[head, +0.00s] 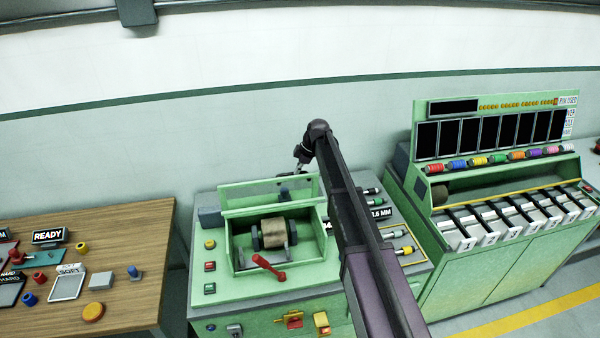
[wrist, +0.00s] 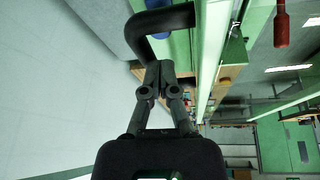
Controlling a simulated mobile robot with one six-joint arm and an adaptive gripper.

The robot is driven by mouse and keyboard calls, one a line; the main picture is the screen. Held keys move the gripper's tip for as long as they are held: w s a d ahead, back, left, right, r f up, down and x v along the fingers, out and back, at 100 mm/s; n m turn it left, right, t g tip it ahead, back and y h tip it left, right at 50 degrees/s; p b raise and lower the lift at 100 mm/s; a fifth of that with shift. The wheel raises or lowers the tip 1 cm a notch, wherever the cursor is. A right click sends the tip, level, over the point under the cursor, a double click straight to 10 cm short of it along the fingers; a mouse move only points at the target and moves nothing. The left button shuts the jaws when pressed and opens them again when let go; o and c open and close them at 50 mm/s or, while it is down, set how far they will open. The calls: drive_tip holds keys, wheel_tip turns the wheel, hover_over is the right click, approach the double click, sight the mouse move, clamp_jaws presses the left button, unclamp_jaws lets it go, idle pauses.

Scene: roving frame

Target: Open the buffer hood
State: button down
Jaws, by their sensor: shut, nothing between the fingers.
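The buffer is a green machine (head: 240,290) with an open-topped box holding a brown buffing wheel (head: 273,233). Its hood (head: 250,196), a clear panel in a green frame, stands raised along the back of the box, so the wheel shows from above. My gripper (wrist: 158,68) is shut and empty. In the wrist view its fingertips are close to a black curved handle (wrist: 150,40); I cannot tell whether they touch. In the head view my wrist is above and behind the hood, and my fingers are mostly hidden.
A red lever (head: 268,268) is at the box's front, with buttons to its left. A wooden table (head: 130,225) with a READY sign is at left. A green rack (head: 470,275) with spools stands at right. The wall is close behind the machine.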

drive_tip(key=shift+w+a, duration=0.1)
drive_tip(key=shift+a, duration=0.1)
idle(0.3)
drive_tip(key=shift+r, duration=0.1)
drive_tip(key=p+v, duration=0.9)
drive_tip(key=shift+w+r, duration=0.35)
drive_tip(key=shift+w, duration=0.05)
drive_tip(key=shift+d, duration=0.1)
idle(0.8)
